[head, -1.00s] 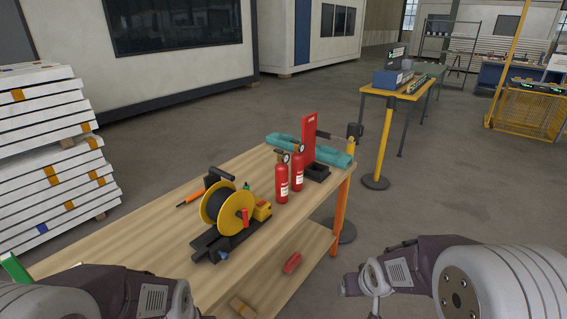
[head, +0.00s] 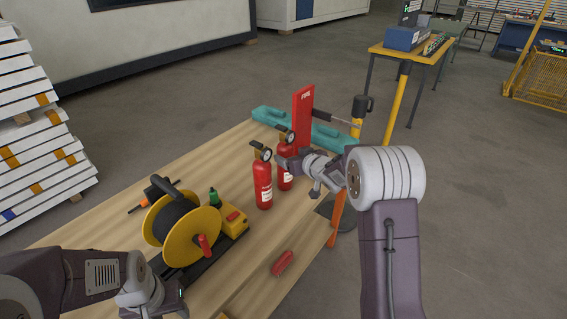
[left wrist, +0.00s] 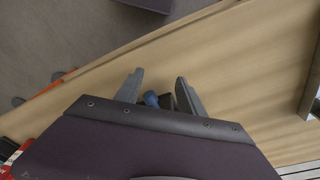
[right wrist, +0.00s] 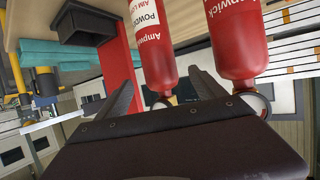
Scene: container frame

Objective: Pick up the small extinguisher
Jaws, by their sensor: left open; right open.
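Two red extinguishers of similar look stand upright side by side on the wooden table: a nearer one (head: 263,187) and a farther one (head: 284,178). I cannot tell surely which is the small one. My right gripper (head: 288,162) is beside the farther one and partly hides it. In the right wrist view, one extinguisher labelled POWDER (right wrist: 150,40) shows beyond and between the open fingers (right wrist: 160,77). The other extinguisher (right wrist: 236,40) is right of the fingers. My left gripper (left wrist: 160,76) is open and empty over the table's front part, with a blue knob (left wrist: 151,98) partly visible.
A cable reel (head: 172,230) with yellow flanges stands left of the extinguishers. A red upright panel (head: 303,115) and a teal case (head: 268,116) are behind them. A red object (head: 283,263) lies toward the front. A yellow post (head: 358,112) stands past the table's right end.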

